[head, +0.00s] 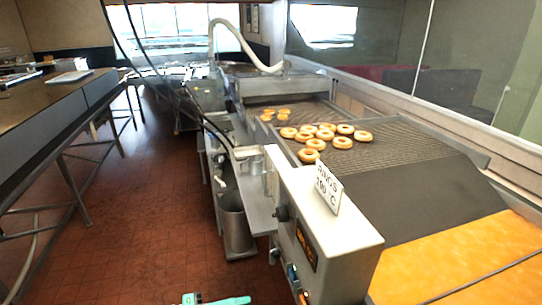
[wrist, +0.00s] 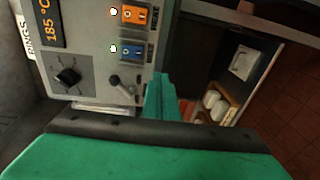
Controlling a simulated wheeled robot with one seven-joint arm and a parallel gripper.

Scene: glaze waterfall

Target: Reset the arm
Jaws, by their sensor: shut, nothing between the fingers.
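My gripper (wrist: 162,97) is teal and shows in the wrist view with its fingers together and nothing between them. It is in front of a light control panel (wrist: 98,72); I cannot tell whether it touches it. In the head view only a small teal part of my gripper (head: 225,300) shows at the bottom edge, low and left of the fryer's control box (head: 325,235). The rest of my arm is out of the picture.
The panel has a display (wrist: 50,22), a black knob (wrist: 68,75), an orange switch (wrist: 136,14), a blue switch (wrist: 131,50) and a lever (wrist: 121,87). Several doughnuts (head: 312,144) lie on the mesh conveyor. Red tiled floor (head: 140,210) is free between a left table (head: 50,95) and the machine.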

